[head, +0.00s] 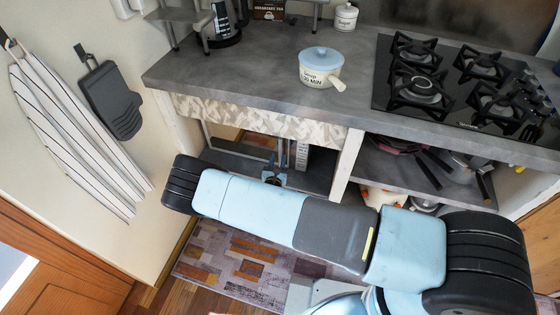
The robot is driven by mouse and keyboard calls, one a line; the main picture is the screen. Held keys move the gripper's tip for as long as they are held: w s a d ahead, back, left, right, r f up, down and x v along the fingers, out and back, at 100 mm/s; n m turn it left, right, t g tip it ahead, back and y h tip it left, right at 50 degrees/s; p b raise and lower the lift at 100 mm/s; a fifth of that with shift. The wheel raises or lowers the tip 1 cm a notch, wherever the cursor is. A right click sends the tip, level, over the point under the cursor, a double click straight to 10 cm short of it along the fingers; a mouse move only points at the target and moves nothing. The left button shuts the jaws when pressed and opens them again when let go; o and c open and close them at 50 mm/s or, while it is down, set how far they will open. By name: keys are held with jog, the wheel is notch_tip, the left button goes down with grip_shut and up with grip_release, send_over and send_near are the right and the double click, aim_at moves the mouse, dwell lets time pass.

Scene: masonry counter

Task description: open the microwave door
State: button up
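The microwave (241,143) sits in the left opening under the counter, behind a patterned cloth strip. Its top is hidden by the strip. A pale vertical edge shows at its left and a brownish front panel in the middle. A light panel with small dark marks (301,157) shows at its right. My gripper (283,158) is at the front of the microwave, right of the middle, just left of the marked panel. Its fingers are small and partly hidden by the arm. I cannot tell whether they touch a door handle. The door looks closed, but this is not clear.
The grey counter (270,78) carries a pale blue lidded pot (321,69) and a black gas hob (447,92). A post (347,165) divides the openings; pans (455,170) fill the right one. A striped towel (75,135) and oven mitt (112,100) hang left. A patterned rug (240,268) covers the floor.

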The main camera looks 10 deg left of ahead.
jog(key=shift+c, duration=0.4)
jog(key=c, duration=0.6)
jog(key=shift+a, duration=0.15)
